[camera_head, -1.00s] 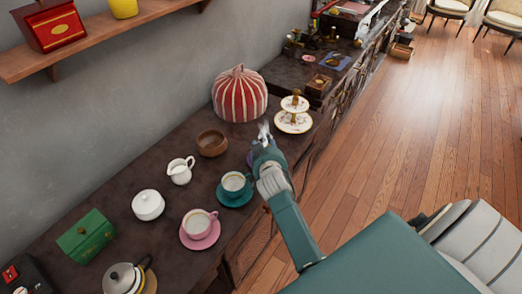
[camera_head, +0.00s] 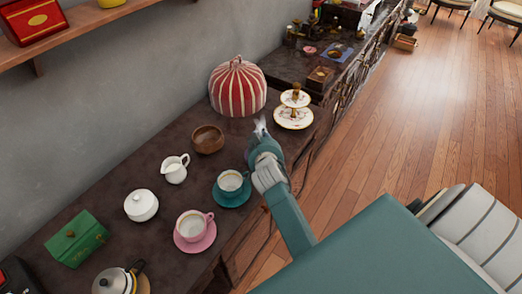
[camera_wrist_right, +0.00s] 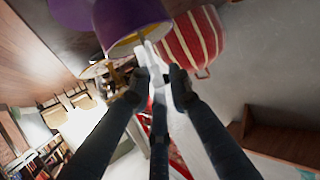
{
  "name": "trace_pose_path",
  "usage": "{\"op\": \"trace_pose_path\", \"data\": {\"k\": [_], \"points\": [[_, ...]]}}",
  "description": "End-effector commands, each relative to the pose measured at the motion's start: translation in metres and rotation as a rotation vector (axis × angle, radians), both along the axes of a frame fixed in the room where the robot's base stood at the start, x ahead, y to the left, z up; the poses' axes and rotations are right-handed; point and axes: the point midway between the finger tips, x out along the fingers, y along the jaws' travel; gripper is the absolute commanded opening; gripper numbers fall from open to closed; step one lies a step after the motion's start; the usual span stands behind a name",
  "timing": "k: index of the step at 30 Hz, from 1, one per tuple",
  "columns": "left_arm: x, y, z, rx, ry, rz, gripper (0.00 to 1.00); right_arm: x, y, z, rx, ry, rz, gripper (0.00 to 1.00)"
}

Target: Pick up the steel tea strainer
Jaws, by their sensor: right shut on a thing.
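The steel tea strainer shows only in part, as a pale silvery piece (camera_wrist_right: 151,62) between my fingertips in the right wrist view. In the head view a small pale tip (camera_head: 261,127) sticks out beyond the fingers. My right gripper (camera_head: 263,140) is over the dark counter, between the striped tea cosy and the teal cup. It is shut on the pale piece, and its fingertips also show in the right wrist view (camera_wrist_right: 158,82). The bowl of the strainer cannot be made out. My left gripper is not in view.
A purple cup (camera_wrist_right: 132,22) is close beyond the fingertips in the wrist view. The striped cosy (camera_head: 238,88), tiered stand (camera_head: 293,118), wooden bowl (camera_head: 208,139) and teal cup (camera_head: 230,181) surround the gripper. A pink cup (camera_head: 192,224) and creamer (camera_head: 174,169) stand nearer.

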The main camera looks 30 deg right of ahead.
Motion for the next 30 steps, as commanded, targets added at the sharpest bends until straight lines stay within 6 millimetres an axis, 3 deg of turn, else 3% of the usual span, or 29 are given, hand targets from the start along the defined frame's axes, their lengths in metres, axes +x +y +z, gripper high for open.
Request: {"op": "trace_pose_path", "data": {"k": [8, 14, 20, 30], "points": [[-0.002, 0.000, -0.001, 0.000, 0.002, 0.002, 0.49, -0.004, 0.000, -0.008, 0.007, 0.017, -0.004, 0.00], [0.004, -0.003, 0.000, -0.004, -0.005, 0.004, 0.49, -0.003, 0.000, 0.005, 0.007, 0.014, -0.004, 0.00], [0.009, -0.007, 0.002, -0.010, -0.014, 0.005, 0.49, -0.002, 0.000, 0.041, 0.005, 0.008, -0.004, 0.00], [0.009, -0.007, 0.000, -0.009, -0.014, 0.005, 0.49, -0.001, 0.000, 0.133, 0.003, 0.001, -0.002, 0.00]]}}
